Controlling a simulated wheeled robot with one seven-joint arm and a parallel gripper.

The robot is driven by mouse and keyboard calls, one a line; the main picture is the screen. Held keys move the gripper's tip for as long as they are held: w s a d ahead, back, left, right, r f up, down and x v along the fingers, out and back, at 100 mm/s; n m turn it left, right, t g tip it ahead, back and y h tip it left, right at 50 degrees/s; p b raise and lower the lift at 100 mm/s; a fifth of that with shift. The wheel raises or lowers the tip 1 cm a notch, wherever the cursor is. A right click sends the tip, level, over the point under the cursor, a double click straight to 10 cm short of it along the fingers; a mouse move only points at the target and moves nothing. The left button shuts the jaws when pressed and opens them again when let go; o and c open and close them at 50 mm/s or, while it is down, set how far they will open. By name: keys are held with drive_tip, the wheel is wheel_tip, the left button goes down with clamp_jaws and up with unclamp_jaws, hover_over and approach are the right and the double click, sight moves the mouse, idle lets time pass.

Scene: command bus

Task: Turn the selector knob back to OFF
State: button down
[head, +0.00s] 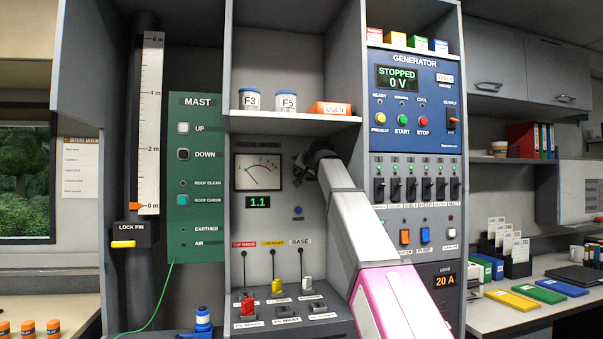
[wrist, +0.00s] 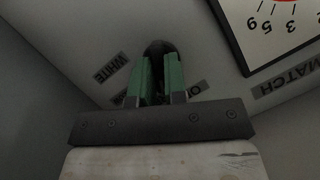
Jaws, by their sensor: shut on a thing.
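The selector knob (wrist: 155,48) shows in the wrist view as a dark rounded shape on the grey panel, between the green fingers of my gripper (wrist: 159,64). My gripper is shut on it. Another label, of which an O can be read, is partly covered by the fingers. The knob's pointer is hidden, so its setting cannot be told. In the head view my gripper (head: 312,161) is at the panel just right of the dial meter (head: 258,172), and my arm covers the knob's surroundings.
A shelf (head: 290,122) with two jars and an orange USED box is above my gripper. Below are a blue button (head: 298,211) and several levers with coloured plugs. The generator panel (head: 416,105) and its row of breakers stand close to the right of my arm.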

drive_tip(key=n+h, duration=0.2)
drive_tip(key=n, duration=0.1)
drive_tip(key=shift+a+n+h, duration=0.15)
drive_tip(key=shift+n+h, duration=0.15)
drive_tip(key=shift+h, duration=0.1)
idle(0.5)
drive_tip(key=c, duration=1.2)
unclamp_jaws()
drive_tip(key=shift+o, duration=0.2)
drive_tip(key=shift+t, duration=0.3)
drive_tip(key=v, duration=0.7)
drive_tip(key=shift+s+r, duration=0.15)
drive_tip(key=shift+s, duration=0.15)
